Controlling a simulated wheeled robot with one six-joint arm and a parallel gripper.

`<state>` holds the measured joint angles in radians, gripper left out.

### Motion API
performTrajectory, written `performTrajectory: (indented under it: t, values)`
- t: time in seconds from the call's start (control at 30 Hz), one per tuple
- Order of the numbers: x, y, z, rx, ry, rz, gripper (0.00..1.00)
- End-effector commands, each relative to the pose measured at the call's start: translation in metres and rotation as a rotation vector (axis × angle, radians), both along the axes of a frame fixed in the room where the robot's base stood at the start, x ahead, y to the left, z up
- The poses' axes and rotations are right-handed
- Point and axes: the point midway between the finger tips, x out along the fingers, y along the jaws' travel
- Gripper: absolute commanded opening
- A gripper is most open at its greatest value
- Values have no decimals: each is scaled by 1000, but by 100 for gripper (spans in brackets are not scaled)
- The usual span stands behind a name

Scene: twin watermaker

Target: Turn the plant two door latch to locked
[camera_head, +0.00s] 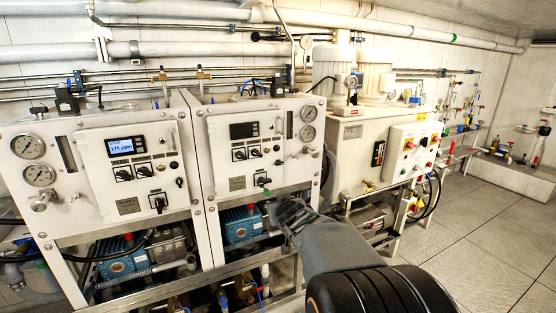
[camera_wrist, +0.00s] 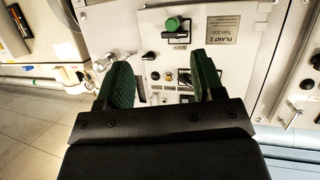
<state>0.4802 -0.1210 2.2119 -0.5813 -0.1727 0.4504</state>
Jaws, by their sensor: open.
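The plant two panel (camera_head: 230,183) is the right of two white cabinets in the head view. In the wrist view its "PLANT 2" label (camera_wrist: 231,38) appears upside down. A small black knob, seemingly the door latch (camera_wrist: 149,56), sits beside the door edge; it also shows in the head view (camera_head: 278,162). Its exact angle is hard to tell. In the head view my gripper (camera_head: 280,208) is below the panel's lower right.
The plant one panel (camera_head: 125,175) with a lit display stands left. Blue pumps (camera_head: 240,223) and pipes sit underneath. A white cabinet with a switch box (camera_head: 408,152) stands right. Tiled floor (camera_head: 470,240) is clear at the right.

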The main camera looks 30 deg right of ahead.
Motion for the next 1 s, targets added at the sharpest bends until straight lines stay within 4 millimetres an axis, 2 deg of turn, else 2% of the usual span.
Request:
performTrajectory:
  t: [0.03, 0.1, 0.3, 0.47, 0.57, 1.0]
  values:
    - [8, -22, 12, -13, -62, 7, 62]
    - [16, -43, 24, -25, -154, 42, 62]
    - [23, -79, 42, -25, -317, 154, 62]
    - [24, -89, 46, -14, -371, 209, 62]
    - [33, -92, 47, -10, -382, 224, 62]
    - [113, -102, 48, -10, -383, 224, 62]
